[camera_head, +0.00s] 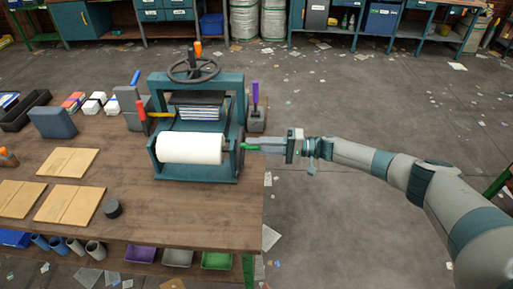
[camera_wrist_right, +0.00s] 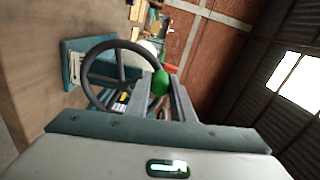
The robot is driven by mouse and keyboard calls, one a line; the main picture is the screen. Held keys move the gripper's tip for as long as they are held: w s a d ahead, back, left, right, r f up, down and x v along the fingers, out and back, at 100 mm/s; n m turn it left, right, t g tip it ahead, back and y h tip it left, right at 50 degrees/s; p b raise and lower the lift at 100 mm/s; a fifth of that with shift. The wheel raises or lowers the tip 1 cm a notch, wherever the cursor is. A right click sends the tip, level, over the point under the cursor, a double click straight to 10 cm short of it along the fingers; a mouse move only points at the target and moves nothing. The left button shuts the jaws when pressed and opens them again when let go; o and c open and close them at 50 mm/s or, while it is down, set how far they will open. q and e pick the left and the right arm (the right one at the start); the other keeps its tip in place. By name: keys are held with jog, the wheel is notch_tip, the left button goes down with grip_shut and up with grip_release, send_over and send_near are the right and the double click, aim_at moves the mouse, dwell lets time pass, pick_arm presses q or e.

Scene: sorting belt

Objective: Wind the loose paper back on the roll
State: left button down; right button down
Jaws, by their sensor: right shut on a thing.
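The white paper roll (camera_head: 190,148) lies across the front of the teal press (camera_head: 195,174) on the workbench. No loose paper end can be made out. My right gripper (camera_head: 262,147) comes in from the right, beside the roll's right end. It is shut on the green handle (camera_head: 250,147) there. In the right wrist view the green handle (camera_wrist_right: 160,82) sits between the fingers, at the rim of a dark spoked wheel (camera_wrist_right: 88,76). My left gripper is not in view.
A handwheel (camera_head: 193,67) tops the press. A purple-handled tool (camera_head: 255,95) stands behind my gripper. Tan boards (camera_head: 68,204) and a black puck (camera_head: 112,208) lie to the left. The floor right of the bench is open, with paper scraps.

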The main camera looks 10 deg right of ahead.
dwell(0.3)
jog(key=c, duration=1.5)
grip_release()
jog(key=shift+c, duration=0.2)
jog(key=shift+s+d+f, duration=0.1)
jog(key=shift+d, duration=0.35)
jog(key=b+v, duration=0.6)
jog(key=v, duration=1)
jog(key=shift+d+r, duration=0.25)
